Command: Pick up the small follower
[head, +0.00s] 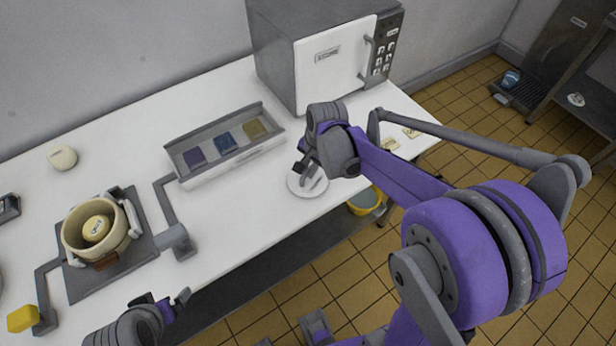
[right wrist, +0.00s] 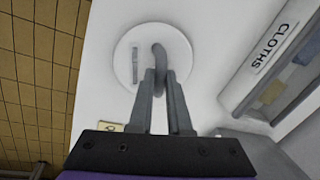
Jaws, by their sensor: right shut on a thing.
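The small follower, a round whitish disc with an upright grey handle, lies at the table's front edge side in the head view (head: 294,187). It also shows in the right wrist view (right wrist: 130,70), with a short slot-like mark on its face. My right gripper (head: 311,177) is above it, and in the right wrist view its fingers (right wrist: 158,80) are closed around the handle. The disc appears to rest flat on the table; no gap shows. My left gripper (head: 172,299) is low in the head view, in front of the table; its finger opening is unclear.
A tray marked CLOTHS (right wrist: 270,50) with coloured cloths lies beside the follower. A steel oven-like box (head: 300,60) stands behind. A cream pot (head: 70,240) with a round block (head: 96,228) inside stands at left. A yellow-rimmed bucket (head: 365,200) is below the table edge.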

